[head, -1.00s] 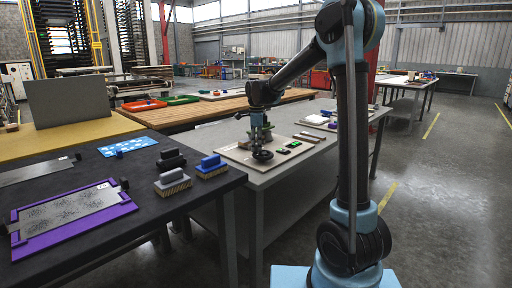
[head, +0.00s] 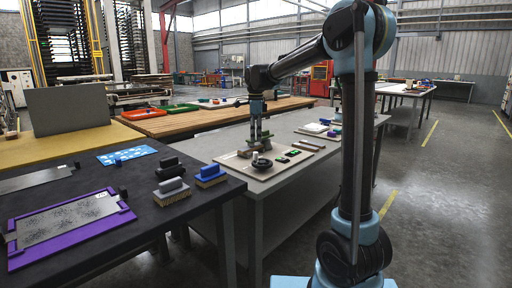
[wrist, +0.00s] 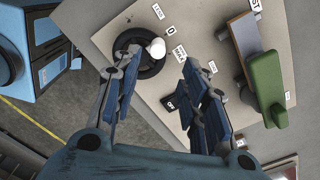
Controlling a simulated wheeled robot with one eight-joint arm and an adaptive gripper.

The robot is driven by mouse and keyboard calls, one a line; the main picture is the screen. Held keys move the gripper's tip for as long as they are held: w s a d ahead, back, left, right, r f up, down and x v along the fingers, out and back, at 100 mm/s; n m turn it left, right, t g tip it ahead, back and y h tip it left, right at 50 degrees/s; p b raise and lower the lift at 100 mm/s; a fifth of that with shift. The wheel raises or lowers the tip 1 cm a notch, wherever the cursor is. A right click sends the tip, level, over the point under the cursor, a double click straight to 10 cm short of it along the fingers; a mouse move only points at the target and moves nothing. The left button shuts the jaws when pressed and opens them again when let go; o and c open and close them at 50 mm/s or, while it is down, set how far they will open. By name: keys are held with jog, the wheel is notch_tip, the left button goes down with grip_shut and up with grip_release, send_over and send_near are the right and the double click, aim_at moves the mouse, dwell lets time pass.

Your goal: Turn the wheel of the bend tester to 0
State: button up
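The black wheel (wrist: 133,67) with a white knob (wrist: 157,48) shows in the wrist view at upper centre-left. The knob lies on the rim side towards a label marked 0 (wrist: 171,30). In the head view the wheel (head: 262,164) sits at the near edge of a board. The tester's green part (wrist: 266,85) is at right in the wrist view. My gripper (wrist: 160,64) is open, with its fingers spread and nothing between them. In the head view my gripper (head: 257,140) hangs above and behind the wheel, apparently apart from it.
A small dark block marked OFF (wrist: 170,103) lies by the right finger in the wrist view. The dark table (head: 110,215) at left holds a purple frame (head: 28,256) and brushes (head: 172,187).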

jog(key=shift+r, duration=1.45)
jog(key=s+d+f+n+t, duration=0.1)
jog(key=s+d+f+n, duration=0.25)
jog(key=s+d, duration=0.6)
jog(key=s+d+f+n, duration=0.2)
jog(key=s+d+n, duration=0.3)
jog(key=s+d, duration=0.45)
jog(key=s+d+f+n, duration=0.4)
jog(key=s+f, duration=0.4)
jog(key=s+d+f+n+t, duration=0.1)
jog(key=s+d+f+n, duration=0.3)
jog(key=s+f, duration=0.4)
jog(key=shift+s+d+f, duration=0.2)
jog(key=shift+s+d, duration=0.15)
jog(key=shift+d, duration=0.3)
jog(key=shift+n, duration=0.25)
